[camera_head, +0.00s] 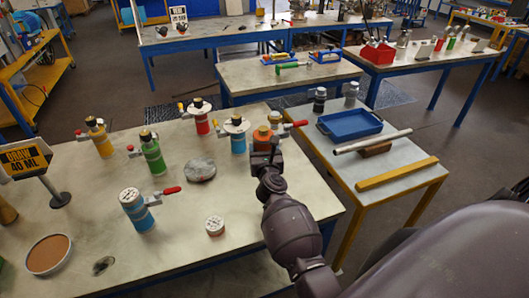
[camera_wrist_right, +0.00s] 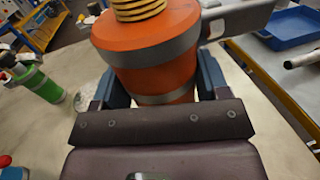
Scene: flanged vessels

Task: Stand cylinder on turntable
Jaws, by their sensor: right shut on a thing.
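An orange cylinder (camera_head: 263,134) with a yellow ribbed top is at the right part of the main table. In the right wrist view the orange cylinder (camera_wrist_right: 150,62) is upright between the fingers, with grey bands and a handle at right. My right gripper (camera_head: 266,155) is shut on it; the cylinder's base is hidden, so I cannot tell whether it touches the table. A mottled grey disc (camera_head: 200,171) lies to its left, and a brown-topped round disc (camera_head: 48,254) is at front left. I cannot tell which is the turntable. My left gripper is not in view.
Blue (camera_head: 235,138), red (camera_head: 200,121), green (camera_head: 152,156) and yellow (camera_head: 101,140) vessels stand along the back. Another blue vessel (camera_head: 137,210) with a red handle stands in front, near a small white-topped jar (camera_head: 214,226). A side table holds a blue tray (camera_head: 350,125).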

